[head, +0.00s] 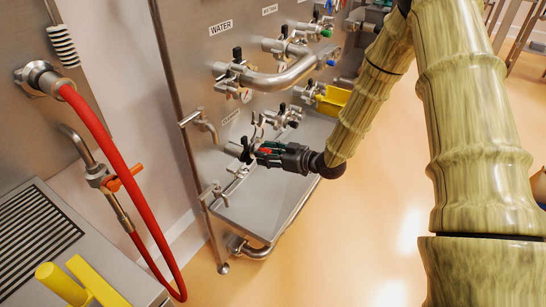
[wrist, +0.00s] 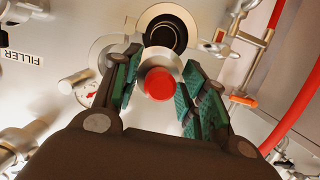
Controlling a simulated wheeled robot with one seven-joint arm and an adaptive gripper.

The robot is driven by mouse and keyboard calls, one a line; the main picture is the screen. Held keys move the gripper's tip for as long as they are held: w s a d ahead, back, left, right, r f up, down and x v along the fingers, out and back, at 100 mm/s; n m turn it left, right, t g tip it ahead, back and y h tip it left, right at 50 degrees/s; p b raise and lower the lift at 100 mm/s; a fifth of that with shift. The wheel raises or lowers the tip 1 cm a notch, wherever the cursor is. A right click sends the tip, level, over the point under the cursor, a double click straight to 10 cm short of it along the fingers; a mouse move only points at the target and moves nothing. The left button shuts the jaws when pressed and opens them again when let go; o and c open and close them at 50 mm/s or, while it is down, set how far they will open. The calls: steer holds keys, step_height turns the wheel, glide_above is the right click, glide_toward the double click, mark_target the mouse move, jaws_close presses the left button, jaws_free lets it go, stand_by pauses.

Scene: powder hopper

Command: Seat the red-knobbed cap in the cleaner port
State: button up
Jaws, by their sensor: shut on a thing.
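The cap has a round red knob (wrist: 160,84) on a silver metal body (wrist: 163,60). In the wrist view it sits between the two green-padded fingers of my gripper (wrist: 162,92), which is shut on it. An open round port (wrist: 166,29) with a dark inside and a pale metal ring is on the panel just beyond the cap. The cap overlaps its lower edge in this view, so I cannot tell whether they touch. In the head view my gripper (head: 262,152) is close to the panel at the lower row of fittings, and a little red shows between its fingers.
The steel panel (head: 190,75) carries pipes, valves and gauges around my gripper. A metal drip tray (head: 255,205) lies below, and a yellow container (head: 333,100) is to the right. A red hose (head: 125,170) hangs at left. The floor at right is open.

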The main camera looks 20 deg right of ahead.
steer(key=shift+r+b+x, duration=0.2)
steer(key=shift+b+x, duration=0.4)
steer(key=shift+x, duration=1.2)
steer(key=shift+f+b, duration=0.95)
steer(key=shift+f, duration=0.95)
steer(key=shift+a+f, duration=0.1)
steer(key=shift+f, duration=0.05)
steer(key=o, duration=1.2)
steer(key=v, duration=1.2)
